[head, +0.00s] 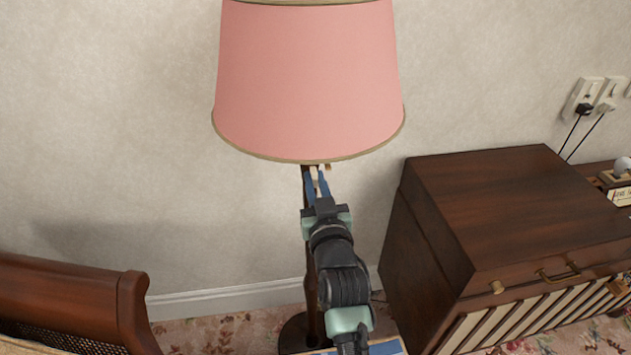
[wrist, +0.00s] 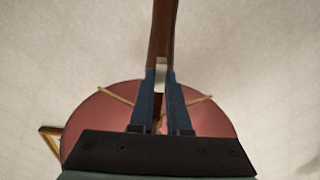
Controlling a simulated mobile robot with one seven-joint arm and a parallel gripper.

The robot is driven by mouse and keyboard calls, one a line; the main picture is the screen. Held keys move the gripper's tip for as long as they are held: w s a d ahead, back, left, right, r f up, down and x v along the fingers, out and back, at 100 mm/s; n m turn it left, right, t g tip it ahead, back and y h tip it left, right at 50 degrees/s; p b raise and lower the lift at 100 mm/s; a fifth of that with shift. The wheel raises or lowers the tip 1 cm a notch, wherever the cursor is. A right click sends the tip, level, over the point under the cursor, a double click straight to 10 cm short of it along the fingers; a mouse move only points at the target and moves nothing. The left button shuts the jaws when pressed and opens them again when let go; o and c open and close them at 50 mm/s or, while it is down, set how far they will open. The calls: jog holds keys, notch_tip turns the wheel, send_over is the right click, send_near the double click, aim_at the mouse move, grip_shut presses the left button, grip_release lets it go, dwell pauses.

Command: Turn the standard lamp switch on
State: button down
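The standard lamp has a pink shade (head: 308,80) with tan trim, and a dark wooden pole (head: 309,262) on a round dark base (head: 296,331). My gripper (head: 316,174) points up at the pole just under the shade's lower rim. Its blue fingers are slightly apart. Small pale parts show by the fingertips; I cannot tell whether one is the switch. In the wrist view, the fingertips (wrist: 161,73) lie close to the pole (wrist: 162,30), with a narrow gap between them and the pink shade (wrist: 215,118) behind. Contact with the pole or switch is unclear.
A dark wooden cabinet (head: 505,200) stands to the right of the lamp, with wall sockets and plugs (head: 588,100) above it. A wooden chair (head: 75,300) is at lower left. Bare wall lies behind the lamp, and floral carpet (head: 205,333) shows between them.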

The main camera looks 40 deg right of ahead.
jog(key=shift+m, duration=0.3)
jog(key=m, duration=0.3)
jog(key=shift+m, duration=0.4)
jog(key=m+p, duration=0.1)
jog(key=m, duration=0.3)
jog(key=m+p, duration=0.1)
jog(key=m, duration=0.4)
jog(key=shift+s+d+f, duration=0.1)
jog(key=shift+f+m+p, duration=0.15)
jog(key=shift+m+p, duration=0.4)
jog(key=shift+m, duration=1.65)
jog(key=c, duration=0.9)
grip_release()
jog(key=shift+s, duration=0.1)
